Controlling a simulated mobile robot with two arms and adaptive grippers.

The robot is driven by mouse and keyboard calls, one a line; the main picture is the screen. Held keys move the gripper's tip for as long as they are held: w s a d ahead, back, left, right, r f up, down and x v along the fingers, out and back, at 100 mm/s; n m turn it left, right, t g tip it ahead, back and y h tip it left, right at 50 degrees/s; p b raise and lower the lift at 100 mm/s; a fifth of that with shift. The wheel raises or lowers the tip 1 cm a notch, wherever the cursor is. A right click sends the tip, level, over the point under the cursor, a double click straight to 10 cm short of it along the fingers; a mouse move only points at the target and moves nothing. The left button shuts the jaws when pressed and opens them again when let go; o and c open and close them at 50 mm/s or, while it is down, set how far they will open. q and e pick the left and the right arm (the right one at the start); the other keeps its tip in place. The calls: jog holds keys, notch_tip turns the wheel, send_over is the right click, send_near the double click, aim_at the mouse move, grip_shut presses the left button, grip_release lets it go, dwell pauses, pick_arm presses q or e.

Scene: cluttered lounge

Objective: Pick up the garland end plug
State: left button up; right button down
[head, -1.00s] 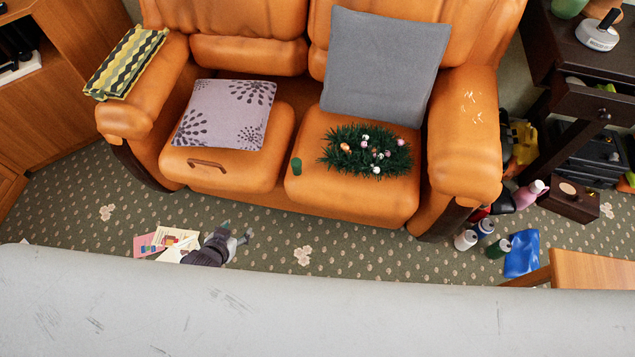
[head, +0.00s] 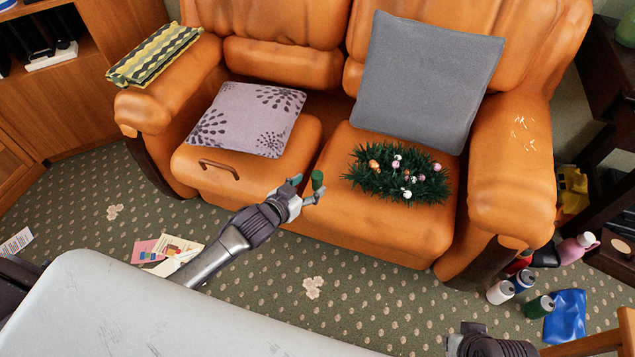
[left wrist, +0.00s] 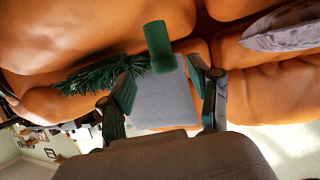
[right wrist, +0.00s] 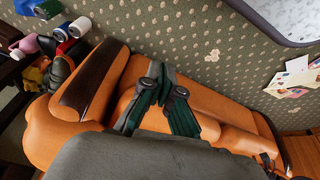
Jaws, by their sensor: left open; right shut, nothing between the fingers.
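The garland end plug is a small dark green cylinder (head: 318,180). It stands at the front edge of the right orange seat cushion, left of the green garland (head: 397,174) with its small baubles. My left gripper (head: 305,188) is open just left of the plug. In the left wrist view the plug (left wrist: 159,47) shows ahead of the left gripper's open fingers (left wrist: 164,72), with the garland (left wrist: 98,75) behind. I see no clear contact. My right gripper (right wrist: 162,75) is shut and empty in the right wrist view. Its fingers are hidden in the head view.
A grey pillow (head: 429,80) leans behind the garland. A patterned lilac cushion (head: 249,118) lies on the left seat. Papers (head: 167,249) lie on the carpet. Cans (head: 500,292) and a blue packet (head: 565,316) clutter the floor at right, near a wooden edge (head: 590,344).

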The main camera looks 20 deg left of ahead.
aim_at(314, 181)
pick_arm(q)
jog(key=shift+w+f, duration=0.25)
jog(key=shift+w, duration=0.25)
jog(key=b+x, duration=0.2)
jog(key=x, duration=0.1)
jog(key=shift+w+f, duration=0.1)
jog(key=shift+w, duration=0.2)
jog(key=shift+w+d+f, duration=0.15)
jog(key=shift+w, duration=0.3)
pick_arm(e)
jog(key=v, duration=0.2)
jog(key=shift+s+d+r, duration=0.1)
jog(key=shift+s+r, duration=0.1)
jog(key=shift+s, duration=0.05)
pick_arm(q)
jog(key=c, duration=1.1)
